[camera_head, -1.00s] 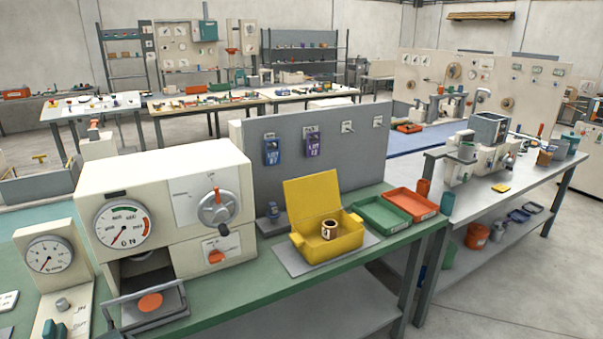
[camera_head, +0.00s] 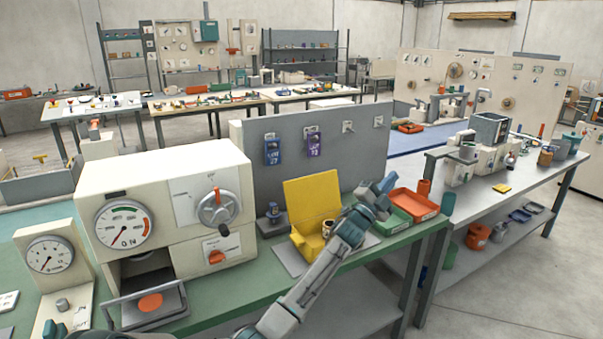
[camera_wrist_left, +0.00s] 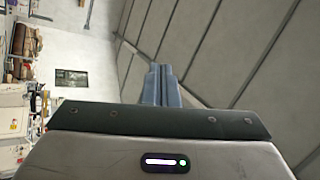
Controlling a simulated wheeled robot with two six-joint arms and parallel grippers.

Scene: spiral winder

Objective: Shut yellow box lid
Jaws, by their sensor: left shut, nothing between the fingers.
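The yellow box (camera_head: 307,243) stands on a grey plate on the green bench. Its yellow lid (camera_head: 312,199) is open and stands up at the back. A small cream and brown cylinder (camera_head: 328,227) sits in the box. In the left wrist view the shut fingers (camera_wrist_left: 161,86) point at wall and ceiling; the box is out of that view. My right gripper is not in view.
A green tray (camera_head: 397,222) and a red-orange tray (camera_head: 413,204) lie right of the box. A cream machine with dials (camera_head: 195,165) stands to the left. A grey panel (camera_head: 350,140) with blue and purple tags (camera_head: 313,145) rises behind the box.

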